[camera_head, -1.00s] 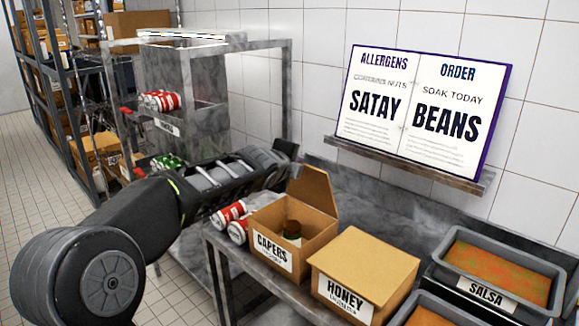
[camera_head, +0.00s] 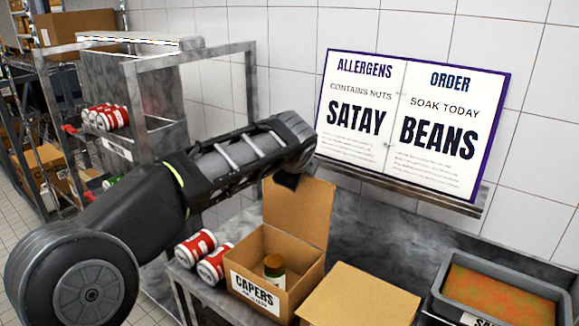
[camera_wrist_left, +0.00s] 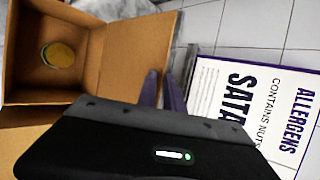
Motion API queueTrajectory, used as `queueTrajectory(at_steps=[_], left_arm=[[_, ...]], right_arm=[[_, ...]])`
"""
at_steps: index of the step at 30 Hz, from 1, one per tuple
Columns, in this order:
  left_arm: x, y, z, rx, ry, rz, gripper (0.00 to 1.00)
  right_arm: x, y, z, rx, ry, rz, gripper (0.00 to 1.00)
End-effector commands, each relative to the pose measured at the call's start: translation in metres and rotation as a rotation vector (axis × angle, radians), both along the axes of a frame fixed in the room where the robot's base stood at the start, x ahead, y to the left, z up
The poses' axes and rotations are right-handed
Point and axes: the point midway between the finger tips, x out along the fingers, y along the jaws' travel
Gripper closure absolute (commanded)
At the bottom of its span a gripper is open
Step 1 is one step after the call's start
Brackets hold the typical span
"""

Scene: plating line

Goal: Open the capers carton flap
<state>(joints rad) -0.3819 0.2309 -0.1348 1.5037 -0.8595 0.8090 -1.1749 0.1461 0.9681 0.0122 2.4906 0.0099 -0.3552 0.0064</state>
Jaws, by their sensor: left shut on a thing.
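The capers carton (camera_head: 254,291) stands on the metal counter with its flap (camera_head: 302,216) raised roughly upright at the back. Inside is a jar (camera_head: 274,268), whose lid also shows in the left wrist view (camera_wrist_left: 58,55). My left gripper (camera_head: 287,181) is at the top edge of the flap, its fingertips mostly hidden behind the wrist. In the left wrist view its two fingers (camera_wrist_left: 164,92) are shut on the edge of the flap (camera_wrist_left: 135,55). My right gripper is not in view.
The closed honey carton (camera_head: 365,295) stands right of the capers carton. Red cans (camera_head: 205,255) lie to its left. A salsa pan (camera_head: 500,295) sits at the right. An open book (camera_head: 405,120) rests on a wall ledge behind. A metal rack stands at the left.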

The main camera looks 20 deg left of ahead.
Motion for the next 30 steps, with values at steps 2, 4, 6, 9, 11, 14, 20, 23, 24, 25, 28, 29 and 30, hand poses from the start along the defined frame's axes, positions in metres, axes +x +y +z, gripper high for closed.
queueTrajectory(at_steps=[2, 4, 6, 9, 11, 14, 20, 23, 24, 25, 28, 29, 30], left_arm=[[0.0, -0.003, 0.0, -0.001, 0.001, -0.003, 1.0], [0.0, -0.003, 0.0, -0.001, 0.002, -0.003, 1.0], [0.0, -0.002, -0.001, 0.0, 0.002, -0.004, 1.0], [0.0, -0.002, -0.001, 0.0, 0.003, -0.004, 1.0], [0.0, -0.002, -0.001, 0.0, 0.003, -0.004, 0.86], [0.0, -0.002, -0.001, 0.001, 0.004, -0.003, 0.78], [0.0, -0.001, -0.002, 0.001, 0.003, -0.001, 0.74], [0.0, -0.001, -0.001, 0.001, 0.003, -0.001, 0.74], [-0.001, -0.001, -0.001, 0.001, 0.003, -0.001, 0.74], [-0.002, -0.002, 0.0, 0.001, 0.003, -0.001, 0.74], [-0.007, -0.003, 0.005, 0.0, 0.003, -0.002, 0.74], [-0.01, -0.004, 0.007, -0.001, 0.002, -0.002, 0.74], [-0.013, -0.004, 0.01, -0.001, 0.001, -0.002, 0.74]], right_arm=[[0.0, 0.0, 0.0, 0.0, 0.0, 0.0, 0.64], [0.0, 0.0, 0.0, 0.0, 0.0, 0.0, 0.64], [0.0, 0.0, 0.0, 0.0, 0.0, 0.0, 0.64], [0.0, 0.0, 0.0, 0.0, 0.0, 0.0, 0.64], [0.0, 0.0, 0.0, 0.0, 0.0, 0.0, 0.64], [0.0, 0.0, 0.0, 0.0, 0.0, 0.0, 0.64], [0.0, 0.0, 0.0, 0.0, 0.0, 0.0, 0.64], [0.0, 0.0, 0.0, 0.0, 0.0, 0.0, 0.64], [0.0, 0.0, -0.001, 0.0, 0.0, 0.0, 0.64], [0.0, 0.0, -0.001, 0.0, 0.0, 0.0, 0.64], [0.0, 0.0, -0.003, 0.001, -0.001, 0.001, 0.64], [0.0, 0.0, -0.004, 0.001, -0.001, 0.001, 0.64], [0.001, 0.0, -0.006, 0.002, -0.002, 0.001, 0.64]])
